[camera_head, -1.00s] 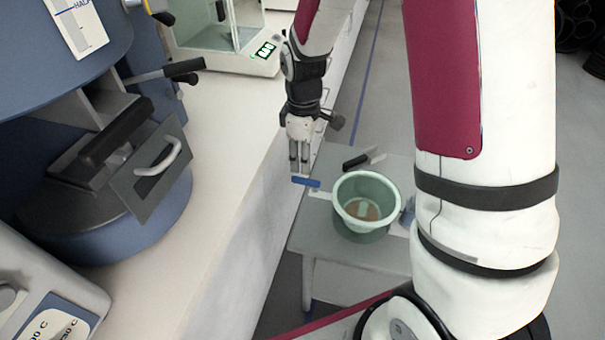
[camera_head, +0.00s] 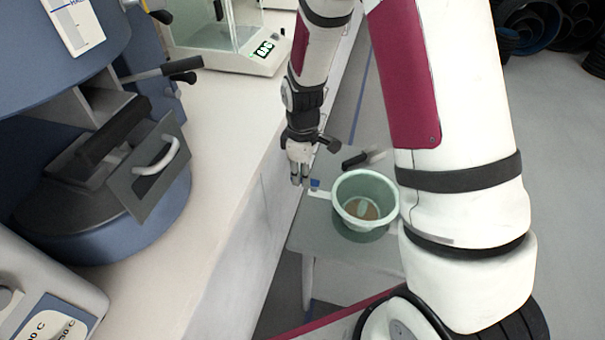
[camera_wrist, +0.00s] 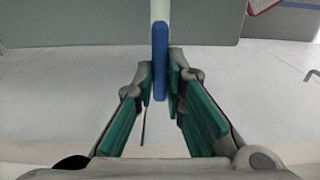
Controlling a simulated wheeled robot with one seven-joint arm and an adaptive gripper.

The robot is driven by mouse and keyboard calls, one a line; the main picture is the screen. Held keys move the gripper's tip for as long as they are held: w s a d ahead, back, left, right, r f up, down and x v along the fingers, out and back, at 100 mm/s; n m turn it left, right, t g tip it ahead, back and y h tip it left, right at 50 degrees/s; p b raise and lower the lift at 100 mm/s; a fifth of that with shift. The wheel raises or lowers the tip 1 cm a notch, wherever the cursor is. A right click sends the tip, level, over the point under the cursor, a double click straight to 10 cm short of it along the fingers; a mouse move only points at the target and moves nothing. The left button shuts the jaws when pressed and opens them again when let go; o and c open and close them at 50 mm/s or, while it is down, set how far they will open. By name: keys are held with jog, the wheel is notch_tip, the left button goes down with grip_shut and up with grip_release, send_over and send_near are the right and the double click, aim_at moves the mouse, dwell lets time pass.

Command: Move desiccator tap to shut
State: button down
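The desiccator tap appears to be the blue bar-shaped handle (camera_wrist: 160,62). In the wrist view it stands upright in the picture between my green-padded fingertips. In the head view only its right end (camera_head: 315,183) shows, beside my fingers; the rest is hidden. My gripper (camera_head: 300,182) is down at the handle, left of the pale green bowl-like vessel. In the wrist view my gripper (camera_wrist: 161,85) has its fingers apart, one on each side of the handle. Narrow gaps seem to show there; contact cannot be made out clearly.
The green vessel (camera_head: 364,199) stands on a low grey table (camera_head: 330,240). A dark-handled tool (camera_head: 356,160) lies behind it. The long white bench (camera_head: 215,190), with blue equipment (camera_head: 140,215) and a balance (camera_head: 262,52), runs close left of my gripper.

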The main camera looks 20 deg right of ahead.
jog(key=shift+m, duration=0.3)
jog(key=d+m, duration=0.1)
jog(key=m, duration=0.4)
jog(key=d+m, duration=0.1)
jog(key=m, duration=0.4)
jog(key=w+d+m+p, duration=0.1)
jog(key=d+m, duration=0.1)
jog(key=m, duration=0.3)
jog(key=shift+m, duration=0.3)
dwell(0.4)
jog(key=c, duration=1.6)
grip_release()
jog(key=shift+c, duration=0.2)
